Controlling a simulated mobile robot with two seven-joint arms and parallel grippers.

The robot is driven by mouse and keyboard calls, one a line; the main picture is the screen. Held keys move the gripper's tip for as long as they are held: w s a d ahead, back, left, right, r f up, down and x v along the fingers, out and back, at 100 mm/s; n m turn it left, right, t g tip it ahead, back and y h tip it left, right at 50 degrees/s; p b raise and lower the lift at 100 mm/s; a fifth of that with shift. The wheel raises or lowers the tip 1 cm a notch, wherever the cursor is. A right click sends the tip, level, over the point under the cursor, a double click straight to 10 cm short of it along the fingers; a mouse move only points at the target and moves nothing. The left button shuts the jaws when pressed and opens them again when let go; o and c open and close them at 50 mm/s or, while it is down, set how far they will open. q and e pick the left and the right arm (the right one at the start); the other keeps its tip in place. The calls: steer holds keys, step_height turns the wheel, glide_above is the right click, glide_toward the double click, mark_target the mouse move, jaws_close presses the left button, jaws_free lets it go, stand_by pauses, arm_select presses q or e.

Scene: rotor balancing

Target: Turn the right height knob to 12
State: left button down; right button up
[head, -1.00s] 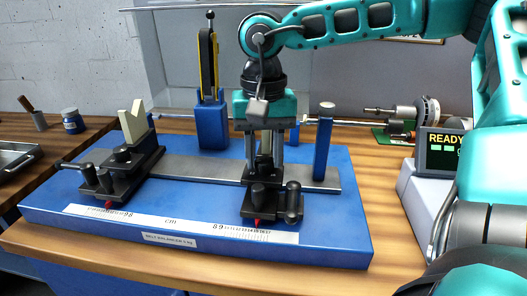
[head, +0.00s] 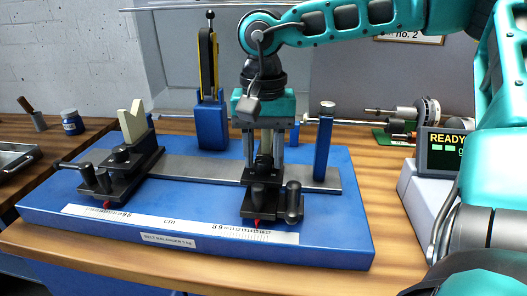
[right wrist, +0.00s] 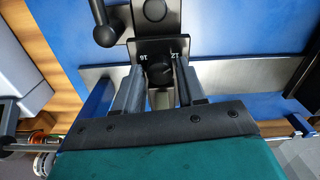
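The right height knob (right wrist: 158,73) is small, round and dark. In the right wrist view it lies between my two fingertips, with white numbers on the dark block around it; they appear upside down and seem to read 16 and 12. My right gripper (head: 264,158) points straight down over the right support (head: 259,196) of the blue balancer. Its fingers (right wrist: 158,78) stand apart, one on each side of the knob; I cannot tell whether they touch it. The knob's pointer is not readable. My left gripper is not in view.
The left support (head: 120,165) carries a pale V-block (head: 133,122). A blue post (head: 324,145) stands right of my gripper, and a yellow-black upright (head: 209,65) behind it. A black lever (right wrist: 104,36) lies close by in the wrist view. A display (head: 448,147) reads READY.

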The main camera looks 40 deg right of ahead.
mark_target(263, 160)
steer(key=o, duration=0.3)
step_height(263, 160, up, 13)
steer(key=p, duration=0.2)
stand_by(0.3)
steer(key=shift+f, duration=0.1)
stand_by(0.4)
